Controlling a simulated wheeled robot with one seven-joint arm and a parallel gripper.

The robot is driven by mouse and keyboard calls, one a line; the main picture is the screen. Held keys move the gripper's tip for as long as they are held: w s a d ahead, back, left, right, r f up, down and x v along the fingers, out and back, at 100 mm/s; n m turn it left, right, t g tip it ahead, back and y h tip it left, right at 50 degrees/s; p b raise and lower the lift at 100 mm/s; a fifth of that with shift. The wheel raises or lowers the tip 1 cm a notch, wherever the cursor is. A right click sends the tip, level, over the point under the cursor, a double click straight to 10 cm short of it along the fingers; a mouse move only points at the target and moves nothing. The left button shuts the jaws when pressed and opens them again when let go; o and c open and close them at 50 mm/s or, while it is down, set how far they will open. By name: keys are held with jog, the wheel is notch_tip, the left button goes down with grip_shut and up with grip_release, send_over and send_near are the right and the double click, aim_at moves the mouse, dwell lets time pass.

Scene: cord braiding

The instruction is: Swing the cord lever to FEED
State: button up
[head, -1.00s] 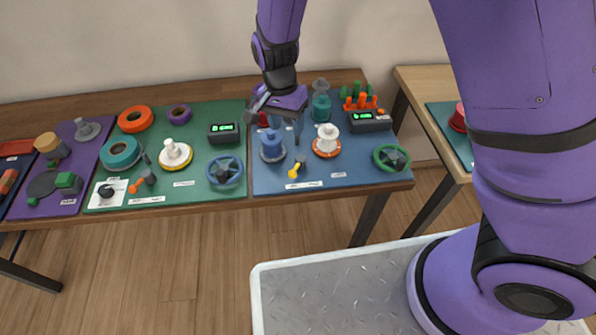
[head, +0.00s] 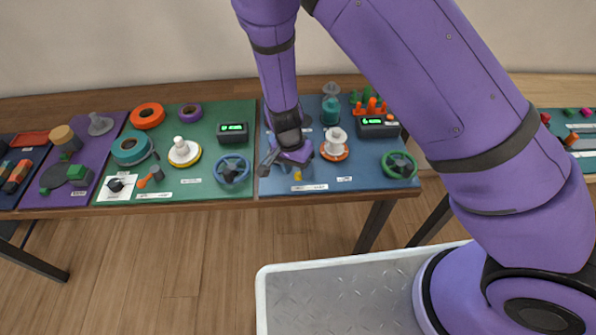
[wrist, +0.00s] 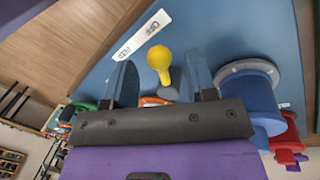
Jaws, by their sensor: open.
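The yellow lever (head: 298,175) stands near the front edge of the blue mat (head: 378,172), mostly hidden by my gripper in the head view. In the wrist view its rounded yellow knob (wrist: 160,58) lies between the lines of the two fingers, apart from both. A white label (wrist: 145,33) lies beside it; OFF is readable on it, the other word only partly. My gripper (head: 284,162) is over the front of the blue mat. In the wrist view my gripper (wrist: 161,75) is open and empty, with a finger on each side of the knob.
A blue flanged spool (wrist: 250,95) stands close to the right finger in the wrist view. A white spool (head: 334,144), a green handwheel (head: 399,165) and a display box (head: 378,127) stand to the right. A blue handwheel (head: 231,170) is on the green mat (head: 203,183) to the left.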

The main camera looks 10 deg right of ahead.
jog(key=shift+s+d+f, duration=0.1)
jog(key=shift+f, duration=0.6)
jog(key=shift+c, duration=0.4)
jog(key=c, duration=0.8)
